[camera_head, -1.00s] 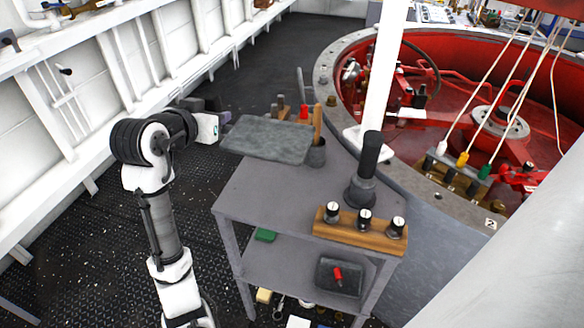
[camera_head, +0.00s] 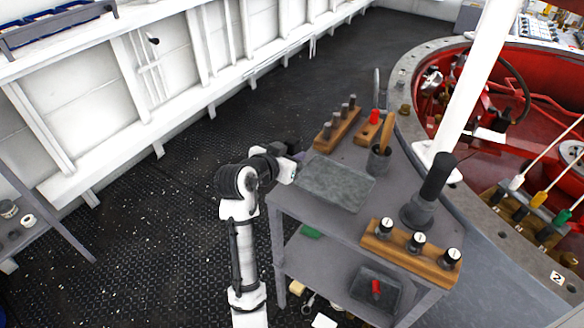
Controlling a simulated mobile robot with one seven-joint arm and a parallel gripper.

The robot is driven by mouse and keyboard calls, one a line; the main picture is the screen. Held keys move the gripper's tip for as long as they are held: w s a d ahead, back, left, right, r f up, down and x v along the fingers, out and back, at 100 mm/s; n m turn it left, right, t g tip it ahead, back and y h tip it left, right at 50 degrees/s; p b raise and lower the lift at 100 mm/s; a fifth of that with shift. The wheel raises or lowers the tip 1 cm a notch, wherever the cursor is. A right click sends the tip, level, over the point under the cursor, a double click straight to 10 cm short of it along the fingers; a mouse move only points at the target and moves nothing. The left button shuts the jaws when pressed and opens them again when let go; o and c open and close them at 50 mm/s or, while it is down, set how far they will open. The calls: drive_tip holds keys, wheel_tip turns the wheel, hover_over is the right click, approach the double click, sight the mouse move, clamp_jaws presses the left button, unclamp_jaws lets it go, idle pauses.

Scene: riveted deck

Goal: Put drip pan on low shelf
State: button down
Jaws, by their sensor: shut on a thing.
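The drip pan (camera_head: 335,184) is a flat, grey, mottled rectangular tray. It is over the back left part of the grey cart's top (camera_head: 318,219); I cannot tell whether it touches the top. My gripper (camera_head: 294,165) is at the pan's left end and shut on it; the fingers are mostly hidden by the wrist. The low shelf (camera_head: 325,262) is the cart's lower level, under the top. A green block (camera_head: 311,231) lies at its back left, and a dark tray (camera_head: 362,287) with a red-handled item (camera_head: 376,286) lies at its front right.
On the cart top stand a cup with a wooden handle (camera_head: 379,161), a dark plunger-like tool (camera_head: 430,195), a wooden block with dials (camera_head: 410,246) and wooden racks (camera_head: 337,128). A red-lined round pit (camera_head: 520,90) is at right. Dark deck (camera_head: 160,215) is open at left.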

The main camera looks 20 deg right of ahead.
drive_tip(key=shift+f+p, duration=0.3)
drive_tip(key=shift+f, duration=2.45)
drive_tip(key=shift+f, duration=0.15)
drive_tip(key=c, duration=1.1)
unclamp_jaws()
